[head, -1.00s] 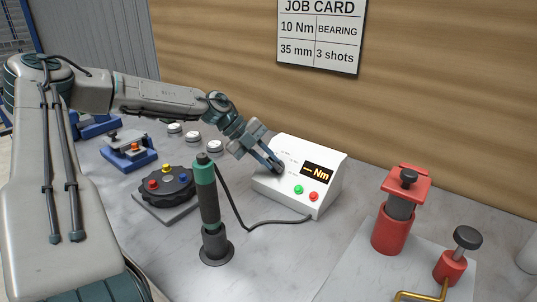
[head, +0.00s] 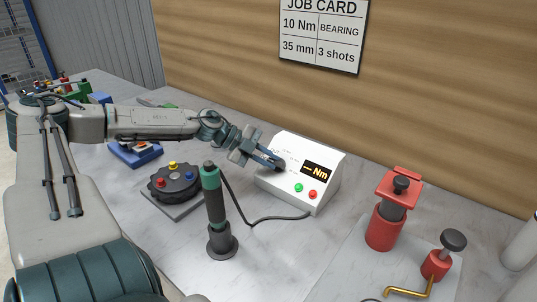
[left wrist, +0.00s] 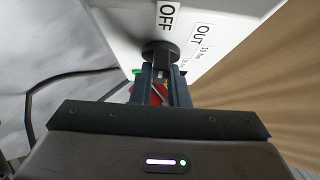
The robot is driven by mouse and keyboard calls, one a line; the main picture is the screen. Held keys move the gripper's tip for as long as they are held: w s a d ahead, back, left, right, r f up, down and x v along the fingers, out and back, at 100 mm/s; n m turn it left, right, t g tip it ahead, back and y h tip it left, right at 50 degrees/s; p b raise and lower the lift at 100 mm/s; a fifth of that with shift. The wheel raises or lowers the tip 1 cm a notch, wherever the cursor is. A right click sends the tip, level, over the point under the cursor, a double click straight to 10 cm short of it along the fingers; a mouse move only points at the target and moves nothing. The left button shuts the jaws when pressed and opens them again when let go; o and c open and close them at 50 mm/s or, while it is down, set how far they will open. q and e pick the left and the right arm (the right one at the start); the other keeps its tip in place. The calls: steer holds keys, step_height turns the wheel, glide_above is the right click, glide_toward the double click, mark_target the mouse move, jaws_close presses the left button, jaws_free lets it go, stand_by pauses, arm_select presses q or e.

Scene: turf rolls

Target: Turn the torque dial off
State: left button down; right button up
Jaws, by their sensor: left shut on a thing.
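The white torque control box (head: 296,195) stands on the bench, with an orange "– Nm" display (head: 316,170) and green and red buttons on its sloped face. My left gripper (head: 276,164) reaches its upper left face and is shut on the dark round torque dial (left wrist: 160,47). In the left wrist view the gripper's two fingers (left wrist: 162,80) meet the dial's near side. An "OFF" label (left wrist: 169,16) lies beyond the dial, with "OUT" and "20 Nm" labels to its right. The dial is largely hidden in the head view. My right gripper is not seen.
A dark-green-handled tool (head: 213,205) stands upright in front of the box, its cable running to it. A black turntable with coloured knobs (head: 173,182) is at left. A red press (head: 387,222) stands at right. A job card (head: 322,35) hangs behind.

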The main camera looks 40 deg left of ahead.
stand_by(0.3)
arm_select(q)
steer(key=c, duration=1.4)
jaws_free()
steer(key=shift+s+a+r+p, duration=0.15)
steer(key=shift+r+p, duration=0.15)
steer(key=shift+p, duration=0.4)
steer(key=p+v, duration=0.3)
steer(key=p, duration=0.4)
steer(key=shift+r, duration=0.15)
steer(key=p, duration=1.1)
glide_toward(274, 160)
steer(key=s+a, duration=0.2)
steer(key=shift+w+d+r, duration=0.1)
steer(key=shift+r, duration=0.25)
